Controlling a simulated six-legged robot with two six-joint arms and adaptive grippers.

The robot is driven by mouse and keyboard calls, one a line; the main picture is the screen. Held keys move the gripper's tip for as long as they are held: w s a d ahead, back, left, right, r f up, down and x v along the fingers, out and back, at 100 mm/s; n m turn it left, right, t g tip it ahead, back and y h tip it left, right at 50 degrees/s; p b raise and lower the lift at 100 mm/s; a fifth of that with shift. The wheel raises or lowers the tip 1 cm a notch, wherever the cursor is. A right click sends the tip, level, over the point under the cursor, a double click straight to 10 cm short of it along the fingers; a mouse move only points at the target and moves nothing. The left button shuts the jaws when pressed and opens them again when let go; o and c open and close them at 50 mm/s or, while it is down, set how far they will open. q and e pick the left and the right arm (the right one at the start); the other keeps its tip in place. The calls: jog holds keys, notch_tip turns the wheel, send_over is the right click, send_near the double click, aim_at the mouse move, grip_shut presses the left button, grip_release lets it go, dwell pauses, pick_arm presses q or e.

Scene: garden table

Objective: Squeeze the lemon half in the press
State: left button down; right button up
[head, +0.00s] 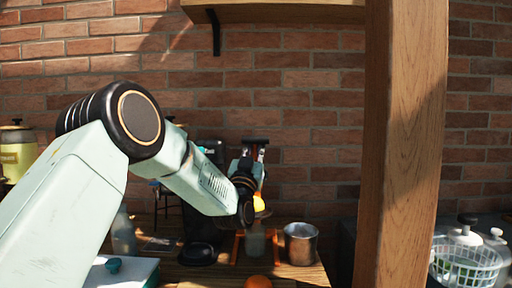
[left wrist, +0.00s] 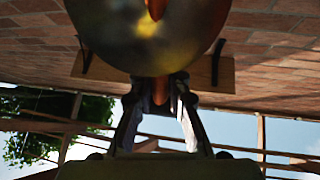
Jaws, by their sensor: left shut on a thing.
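The press (head: 237,247) stands on the wooden table, with an orange frame; my left arm covers part of it. A yellow lemon half (head: 259,202) shows at the press, partly hidden behind my wrist. My left gripper (head: 256,150) is raised above the press. In the left wrist view, its fingers (left wrist: 160,92) are shut around an orange bar, which looks like the press lever (left wrist: 156,88). A rounded metal part of the press (left wrist: 150,40) with a yellow reflection fills the top of that view. My right gripper is not in view.
A metal cup (head: 300,244) stands right of the press. An orange fruit (head: 258,282) is at the front edge of the picture. A wooden post (head: 402,150) rises at the right, with a dish basket (head: 465,262) beyond it. A brick wall (head: 300,120) is behind.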

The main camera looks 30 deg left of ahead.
pick_arm(q)
jog(key=c, duration=1.4)
grip_release()
jog(key=shift+a, duration=0.1)
jog(key=shift+o, duration=0.4)
